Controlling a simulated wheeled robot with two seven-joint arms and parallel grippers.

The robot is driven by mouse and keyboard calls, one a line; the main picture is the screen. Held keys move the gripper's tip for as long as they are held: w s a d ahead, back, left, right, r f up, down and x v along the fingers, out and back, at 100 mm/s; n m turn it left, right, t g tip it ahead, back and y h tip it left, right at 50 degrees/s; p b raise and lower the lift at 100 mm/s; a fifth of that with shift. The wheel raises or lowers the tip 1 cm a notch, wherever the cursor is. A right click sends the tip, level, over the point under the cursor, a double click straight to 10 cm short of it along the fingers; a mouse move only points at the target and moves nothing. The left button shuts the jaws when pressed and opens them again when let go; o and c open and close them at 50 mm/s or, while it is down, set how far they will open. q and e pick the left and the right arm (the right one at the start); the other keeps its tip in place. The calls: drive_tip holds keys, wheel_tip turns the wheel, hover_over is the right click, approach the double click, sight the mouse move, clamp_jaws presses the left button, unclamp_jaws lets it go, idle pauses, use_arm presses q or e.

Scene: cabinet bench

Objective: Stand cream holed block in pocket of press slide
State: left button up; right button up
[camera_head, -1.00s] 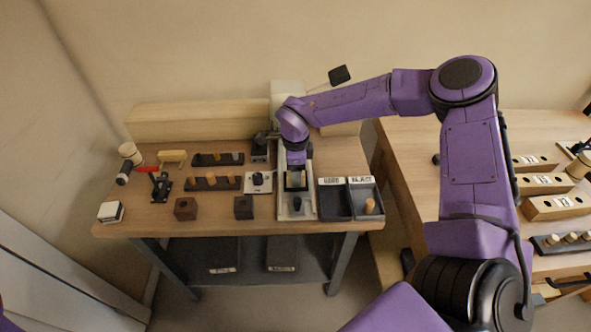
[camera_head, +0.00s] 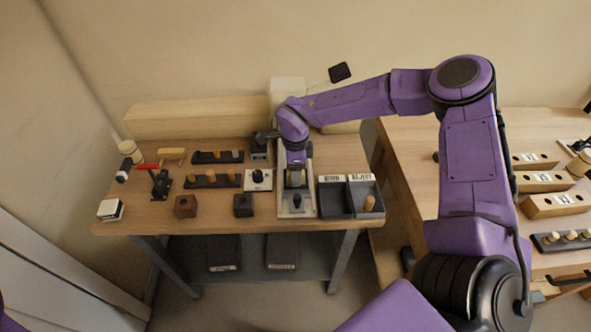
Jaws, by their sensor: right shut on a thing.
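My right gripper (camera_head: 296,180) points down over the pale slide plate of the press (camera_head: 284,207). It is shut on the cream block (camera_head: 296,177), a small pale patch between the dark fingers. The block's hole is too small to make out. The gripper and block cover the pocket of the slide, so I cannot tell whether the block is inside it or just above. A dark knob (camera_head: 297,201) stands on the plate in front of the gripper. My left gripper is out of view.
A white plate with a black knob (camera_head: 258,177), a dark cube (camera_head: 243,205) and a brown cube (camera_head: 185,206) lie left. Peg racks (camera_head: 213,181) stand behind.

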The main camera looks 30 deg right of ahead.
drive_tip(key=shift+s+f, duration=0.1)
drive_tip(key=shift+f, duration=0.15)
drive_tip(key=o, duration=1.1)
drive_tip(key=shift+f, duration=0.1)
drive_tip(key=shift+o, duration=0.2)
drive_tip(key=shift+s, duration=0.1)
drive_tip(key=shift+o, duration=0.7)
drive_tip(key=shift+w, duration=0.2)
